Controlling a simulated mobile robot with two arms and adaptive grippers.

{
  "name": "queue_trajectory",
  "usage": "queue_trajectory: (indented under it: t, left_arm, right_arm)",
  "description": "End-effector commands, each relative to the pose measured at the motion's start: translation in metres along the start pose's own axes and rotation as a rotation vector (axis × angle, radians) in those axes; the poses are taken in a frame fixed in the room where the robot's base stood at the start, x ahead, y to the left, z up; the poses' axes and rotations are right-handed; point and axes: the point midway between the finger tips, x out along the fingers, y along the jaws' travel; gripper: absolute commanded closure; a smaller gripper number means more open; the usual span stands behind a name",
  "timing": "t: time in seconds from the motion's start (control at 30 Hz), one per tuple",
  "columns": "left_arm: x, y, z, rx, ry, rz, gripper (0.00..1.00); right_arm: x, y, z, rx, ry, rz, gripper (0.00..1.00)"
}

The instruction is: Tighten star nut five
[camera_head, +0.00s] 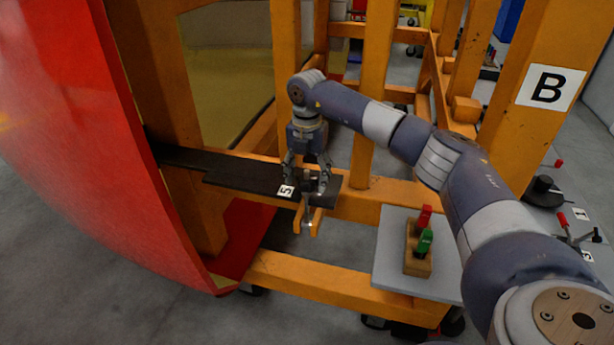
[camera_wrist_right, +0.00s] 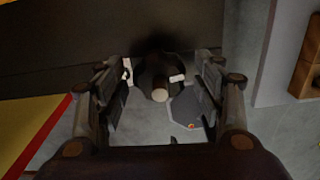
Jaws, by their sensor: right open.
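A black plate (camera_head: 240,177) on the orange frame carries a white label with the number 5 (camera_head: 286,191). A dark star nut (camera_head: 308,186) sits at the plate's end beside the label, partly hidden by my gripper. My right gripper (camera_head: 307,180) points down over it with its fingers apart on either side. In the right wrist view the dark nut (camera_wrist_right: 157,70) with a pale round bolt end (camera_wrist_right: 159,95) lies between the open fingers. I cannot tell whether the fingers touch it. My left gripper is out of view.
A large curved red nosecone (camera_head: 70,130) fills the left side. Orange posts, one marked B (camera_head: 549,87), surround the work spot. A grey shelf (camera_head: 388,270) at the lower right holds a wooden block (camera_head: 417,262) with red and green handles.

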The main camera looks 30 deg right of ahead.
Motion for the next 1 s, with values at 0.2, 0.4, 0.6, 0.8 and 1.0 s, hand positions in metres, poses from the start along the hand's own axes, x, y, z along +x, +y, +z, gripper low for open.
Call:
queue_trajectory:
  t: [0.2,0.4,0.6,0.8,1.0]
  left_arm:
    - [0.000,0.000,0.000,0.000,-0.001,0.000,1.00]
    - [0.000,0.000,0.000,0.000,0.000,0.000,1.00]
    - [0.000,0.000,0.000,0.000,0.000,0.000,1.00]
    - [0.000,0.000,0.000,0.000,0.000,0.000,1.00]
    - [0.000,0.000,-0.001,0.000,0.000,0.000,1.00]
  right_arm:
    - [-0.030,0.001,0.001,0.000,-0.002,0.005,0.38]
    - [-0.074,0.002,0.001,0.000,-0.002,0.005,0.38]
    - [-0.106,0.001,0.001,0.000,-0.001,0.002,0.38]
    - [-0.118,0.000,0.000,0.000,0.000,0.001,0.38]
    - [-0.119,0.000,0.000,0.000,0.000,0.000,0.38]
